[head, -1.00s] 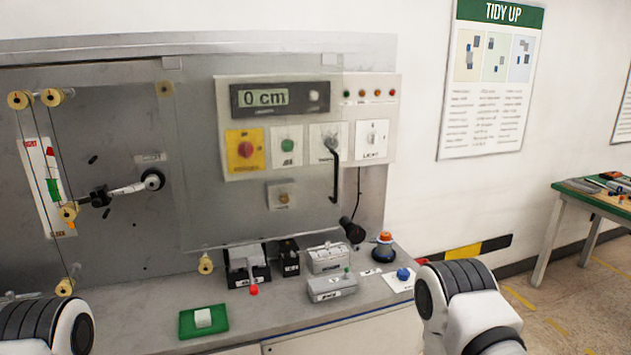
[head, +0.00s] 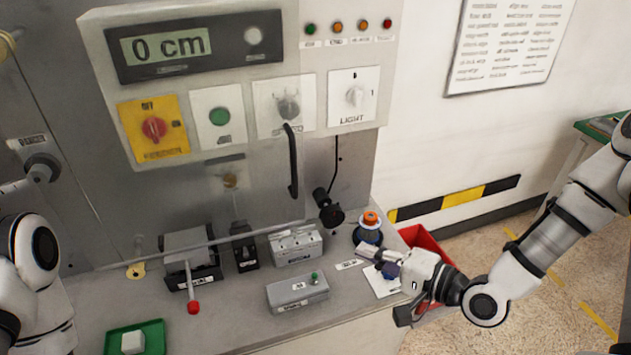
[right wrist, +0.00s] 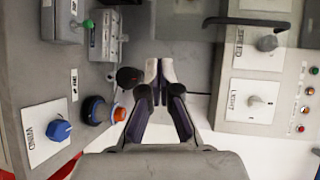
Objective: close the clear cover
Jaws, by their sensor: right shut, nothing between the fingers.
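The clear cover (head: 255,195) is a see-through pane in front of the machine's grey face, overlapping part of the control panel. Its black bar handle (head: 293,160) stands near its right side; the handle also shows at the top right of the right wrist view (right wrist: 247,22). The pane's outline is faint, so its exact edges are hard to tell. My right gripper (head: 376,262) is shut and empty, below and right of the handle, apart from it, by the blue knob. In the right wrist view its fingertips (right wrist: 158,72) meet. My left arm shows at the left, its gripper out of view.
The control panel (head: 240,80) carries a display, switches and lamps. On the bench stand a grey button box (head: 298,292), a red-tipped lever (head: 193,307), an orange-topped round button (head: 369,225) and a green tray (head: 110,345). A red bin (head: 425,243) is beyond the bench's right end.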

